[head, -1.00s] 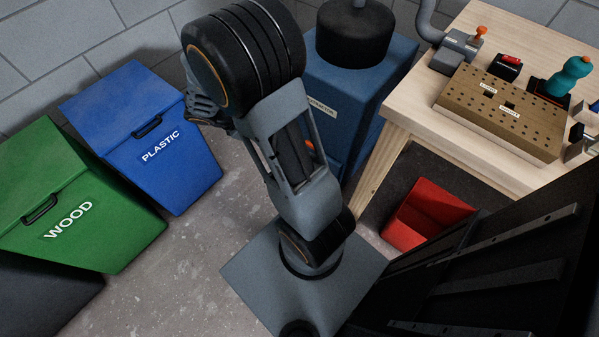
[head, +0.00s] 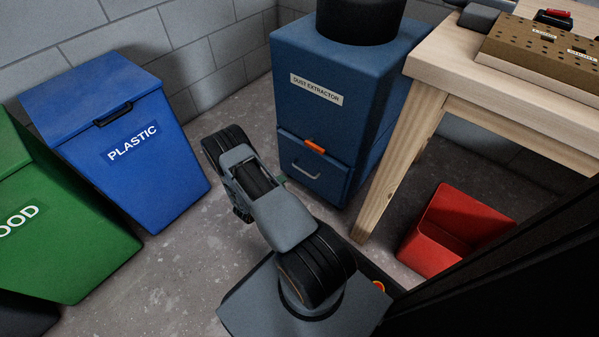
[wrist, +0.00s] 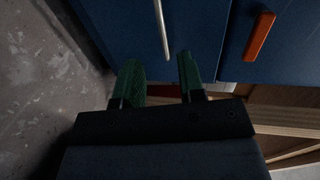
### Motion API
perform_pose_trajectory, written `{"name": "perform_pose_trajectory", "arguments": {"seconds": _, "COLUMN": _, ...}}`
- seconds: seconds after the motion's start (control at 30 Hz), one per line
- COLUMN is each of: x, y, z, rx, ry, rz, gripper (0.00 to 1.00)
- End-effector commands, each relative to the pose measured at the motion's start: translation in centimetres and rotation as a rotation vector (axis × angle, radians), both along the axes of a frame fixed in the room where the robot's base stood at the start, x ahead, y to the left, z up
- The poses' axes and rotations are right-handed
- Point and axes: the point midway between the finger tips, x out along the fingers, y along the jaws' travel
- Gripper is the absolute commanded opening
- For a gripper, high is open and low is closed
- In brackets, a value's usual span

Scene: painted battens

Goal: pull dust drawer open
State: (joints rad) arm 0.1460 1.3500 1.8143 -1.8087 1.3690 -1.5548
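The dust drawer (head: 290,153) is the lower front of the blue dust extractor (head: 362,85), right of centre in the head view. It looks closed. Its pale bar handle (head: 306,171) also shows in the wrist view (wrist: 162,25). An orange latch (head: 315,145) lies by the drawer's top edge; it also shows in the wrist view (wrist: 259,36). My gripper (wrist: 158,62) is open, its green fingers apart and empty. The handle's near end reaches about between the fingertips in the picture; I cannot tell the depth. In the head view my arm hides most of the gripper.
A blue plastic bin (head: 130,150) and a green wood bin (head: 60,225) stand at left. A wooden workbench (head: 450,75) stands right of the extractor, its leg close by. A red bin (head: 455,228) sits under it. Concrete floor (head: 180,260) is clear between bins and extractor.

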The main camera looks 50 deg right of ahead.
Motion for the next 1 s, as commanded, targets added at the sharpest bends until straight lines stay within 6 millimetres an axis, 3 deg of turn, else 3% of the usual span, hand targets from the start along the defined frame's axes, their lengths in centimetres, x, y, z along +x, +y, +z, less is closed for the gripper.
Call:
{"name": "perform_pose_trajectory", "arguments": {"seconds": 0.2, "x": 0.3, "y": -4.3, "z": -1.1, "rx": -0.001, "ry": -0.006, "rz": -0.007, "gripper": 0.36}}
{"name": "perform_pose_trajectory", "arguments": {"seconds": 0.5, "x": 0.7, "y": -9.2, "z": -2.1, "rx": -0.001, "ry": -0.005, "rz": -0.006, "gripper": 0.36}}
{"name": "perform_pose_trajectory", "arguments": {"seconds": 0.7, "x": 1.0, "y": -11.0, "z": -2.4, "rx": 0.0, "ry": -0.005, "rz": -0.004, "gripper": 0.36}}
{"name": "perform_pose_trajectory", "arguments": {"seconds": 1.0, "x": 1.0, "y": -11.7, "z": -2.3, "rx": 0.0, "ry": -0.003, "rz": -0.003, "gripper": 0.36}}
